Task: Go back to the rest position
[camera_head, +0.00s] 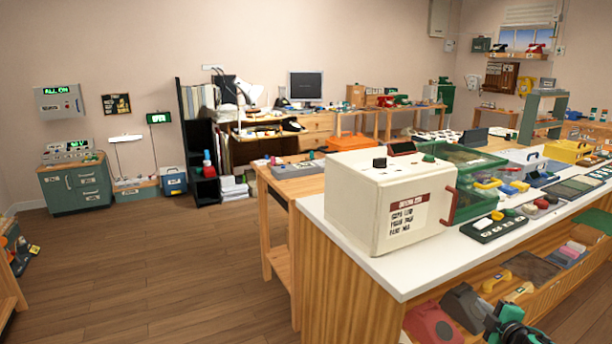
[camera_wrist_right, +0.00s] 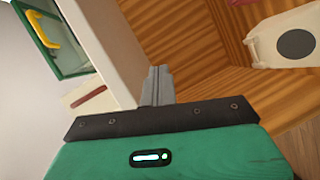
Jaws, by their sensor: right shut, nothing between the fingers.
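My right gripper (camera_head: 503,322) shows green and black at the bottom right of the head view, in front of the low shelf of the counter. In the right wrist view its grey fingers (camera_wrist_right: 157,86) are together with nothing between them. They are near a striped wooden panel (camera_wrist_right: 195,30), and I cannot tell whether they touch it. My left gripper is in neither view.
A cream box (camera_head: 375,205) stands on the white-topped counter (camera_head: 400,280), beside green see-through bins (camera_head: 470,195) and a dark keypad (camera_head: 495,226). Red and grey phones (camera_head: 433,325) lie on the low shelf. The wooden floor (camera_head: 150,275) at left is clear.

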